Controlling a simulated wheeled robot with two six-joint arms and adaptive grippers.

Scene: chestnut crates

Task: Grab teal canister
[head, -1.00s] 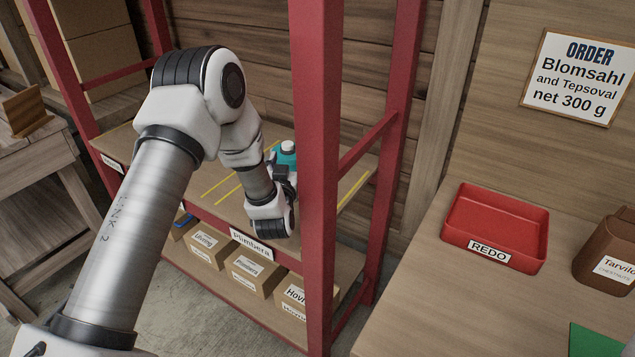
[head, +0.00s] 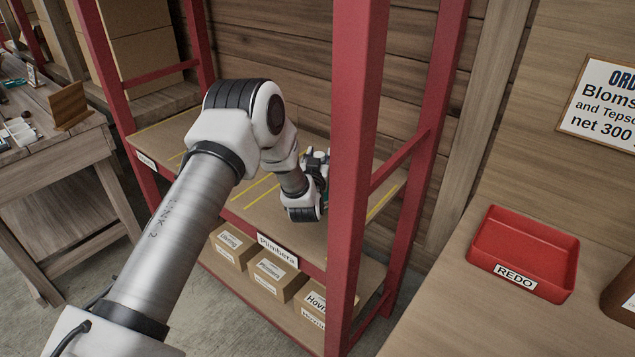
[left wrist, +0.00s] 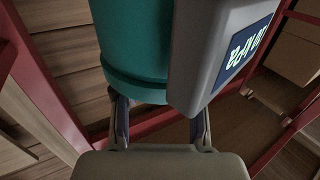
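The teal canister (left wrist: 135,45), with a grey side part bearing a blue label with white letters, fills the upper middle of the left wrist view. It looks tilted there. In the head view my left gripper (head: 316,168) is at the canister on the red shelf's upper board; its dark fingers hide most of it. In the left wrist view the two fingers stand apart, and the canister hides their tips. I cannot tell whether they press on it. My right gripper is not in view.
A red shelf post (head: 354,180) stands close to the right of my left gripper. Cardboard boxes (head: 275,275) sit on the lower board. A red REDO tray (head: 523,250) stands on the right-hand bench. The upper board left of the gripper is clear.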

